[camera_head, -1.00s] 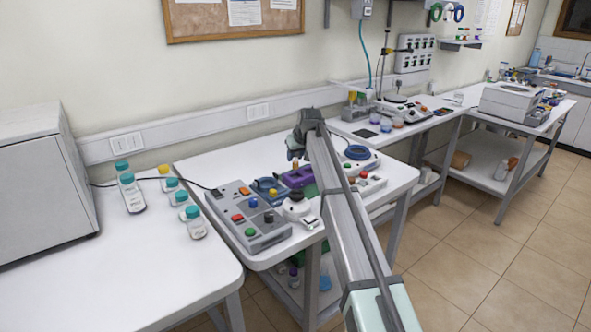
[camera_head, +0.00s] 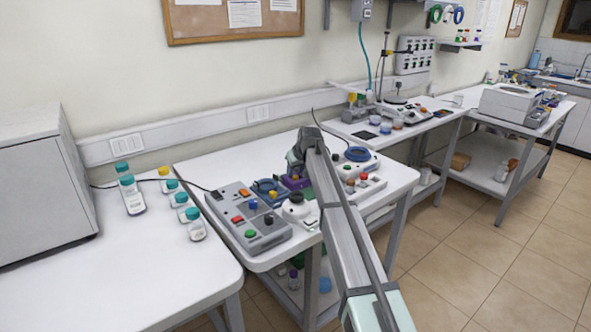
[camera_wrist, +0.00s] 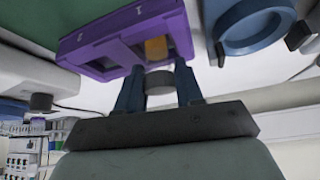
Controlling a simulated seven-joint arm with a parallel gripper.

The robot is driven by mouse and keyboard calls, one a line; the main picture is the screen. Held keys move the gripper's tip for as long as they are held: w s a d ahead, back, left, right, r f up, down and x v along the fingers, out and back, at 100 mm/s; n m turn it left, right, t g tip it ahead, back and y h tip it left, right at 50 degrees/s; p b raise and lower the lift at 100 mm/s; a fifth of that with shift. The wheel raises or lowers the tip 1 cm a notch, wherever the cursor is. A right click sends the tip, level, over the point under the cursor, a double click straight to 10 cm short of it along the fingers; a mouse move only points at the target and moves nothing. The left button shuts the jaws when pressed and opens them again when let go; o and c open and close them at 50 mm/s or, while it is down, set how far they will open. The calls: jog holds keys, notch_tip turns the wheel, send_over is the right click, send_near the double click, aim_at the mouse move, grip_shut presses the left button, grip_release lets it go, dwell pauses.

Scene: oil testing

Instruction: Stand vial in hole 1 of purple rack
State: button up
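The purple rack (camera_wrist: 105,47) fills the upper middle of the wrist view. In the head view the rack (camera_head: 293,183) shows only partly, left of my arm on the middle table. A vial with an amber body (camera_wrist: 156,48) and a dark grey cap shows at the rack's right-hand opening in the wrist view, its body within the frame of the rack. My gripper's blue fingers (camera_wrist: 159,72) flank the cap closely on both sides and appear shut on it. In the head view the fingertips are hidden behind my wrist. Whether the vial is fully seated is unclear.
A grey button box (camera_head: 250,220) and a blue round-holed fixture (camera_head: 266,186) stand left of the rack. A white device with a blue ring (camera_head: 357,154) is to the right. Teal-capped bottles (camera_head: 196,230) stand on the left table. The back of the middle table is clear.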

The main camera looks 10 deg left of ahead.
jog(key=o, duration=0.4)
jog(key=shift+c, duration=0.2)
jog(key=shift+r, duration=0.15)
jog(key=v, duration=1.2)
